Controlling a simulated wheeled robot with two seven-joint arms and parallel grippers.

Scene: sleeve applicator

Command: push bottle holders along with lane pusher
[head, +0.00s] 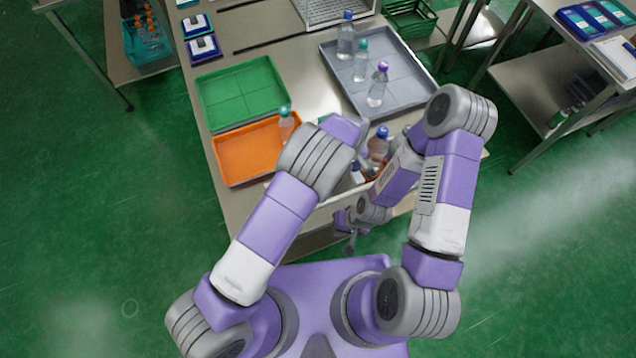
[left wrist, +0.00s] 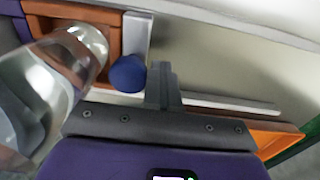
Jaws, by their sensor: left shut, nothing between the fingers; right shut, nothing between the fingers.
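In the left wrist view my left gripper (left wrist: 163,78) is shut and empty. A round blue knob (left wrist: 128,74) is just left of its fingers, in front of an upright pale metal plate (left wrist: 137,35); I cannot tell whether they touch, or whether this is the lane pusher. Left of the knob, a clear bottle (left wrist: 45,85) has one end in an orange-brown holder (left wrist: 112,18). In the head view my left gripper is hidden behind its arm. My right gripper (head: 349,243) is shut and empty, low at the table's near edge. Arms partly hide bottles there, including a blue-capped one (head: 379,146).
A grey tray (head: 405,58) with several bottles stands at the back right of the table. A green tray (head: 235,92) and an orange tray (head: 235,160), with one bottle (head: 286,124) at its corner, are on the left. Side benches stand left and right.

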